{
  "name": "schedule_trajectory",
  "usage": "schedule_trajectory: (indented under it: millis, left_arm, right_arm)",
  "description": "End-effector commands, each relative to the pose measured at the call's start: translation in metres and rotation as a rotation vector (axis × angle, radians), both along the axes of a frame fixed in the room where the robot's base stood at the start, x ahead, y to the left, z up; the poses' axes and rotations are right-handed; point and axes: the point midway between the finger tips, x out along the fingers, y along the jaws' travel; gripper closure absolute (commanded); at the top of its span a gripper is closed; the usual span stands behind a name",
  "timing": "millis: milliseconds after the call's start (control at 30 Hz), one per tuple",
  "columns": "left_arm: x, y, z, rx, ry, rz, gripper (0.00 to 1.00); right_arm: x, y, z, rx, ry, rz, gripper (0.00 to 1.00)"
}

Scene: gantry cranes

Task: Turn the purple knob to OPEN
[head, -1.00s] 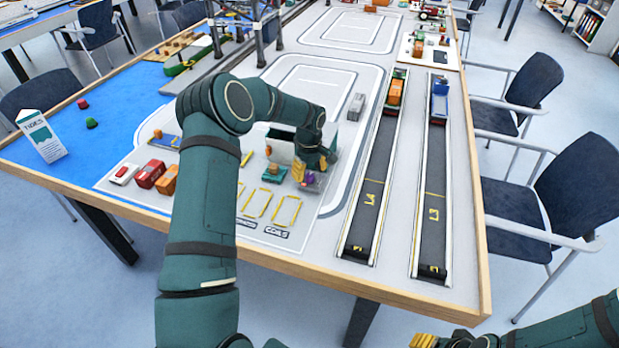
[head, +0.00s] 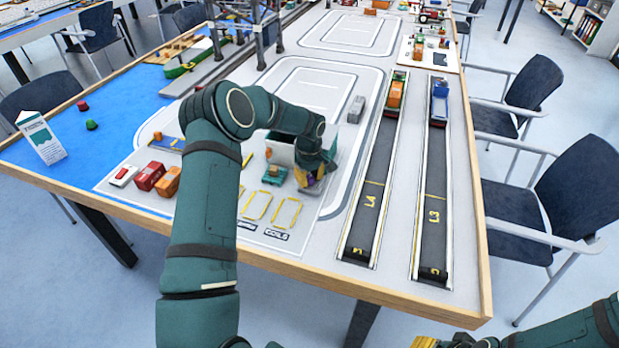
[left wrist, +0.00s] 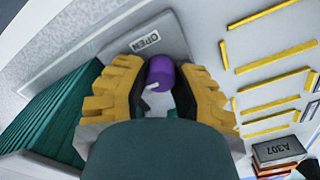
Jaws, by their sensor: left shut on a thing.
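The purple knob (left wrist: 160,72) stands on a grey plate, between the yellow fingers of my left gripper (left wrist: 163,80) in the left wrist view. The gripper is shut on it. A white mark shows at the knob's lower left. The OPEN label (left wrist: 145,41) is printed on the plate just above the knob in that view, on the side away from the white mark. In the head view my left gripper (head: 314,181) is down at the table beside the teal and white container, mostly hiding the knob. My right gripper (head: 424,342) only peeks in at the bottom edge.
The teal and white container (head: 281,150) is close behind my left gripper. Dark lanes (head: 366,205) run to the right. Red and orange blocks (head: 150,176) stand at left.

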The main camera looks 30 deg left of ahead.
Motion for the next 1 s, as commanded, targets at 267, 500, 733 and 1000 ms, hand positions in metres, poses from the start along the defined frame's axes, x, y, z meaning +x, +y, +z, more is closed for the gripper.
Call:
schedule_trajectory:
  millis: [267,500,733,1000]
  left_arm:
    - [0.0,0.0003,-0.0001,0.001,0.0,-0.113,1.0]
    - [0.0006,-0.0001,0.0,0.002,0.0,-0.315,1.0]
    - [0.0006,-0.0003,-0.0002,0.001,0.002,-0.532,1.0]
    - [0.001,-0.001,-0.0005,0.001,0.001,-0.79,1.0]
  right_arm:
    - [-0.0002,0.0,0.0012,0.0,0.001,0.0,0.53]
    - [-0.0007,0.0001,0.0033,0.0,0.002,0.001,0.53]
    - [-0.0011,0.0001,0.0055,0.0,0.003,0.001,0.53]
    - [-0.0016,0.0002,0.008,0.001,0.004,0.0,0.53]
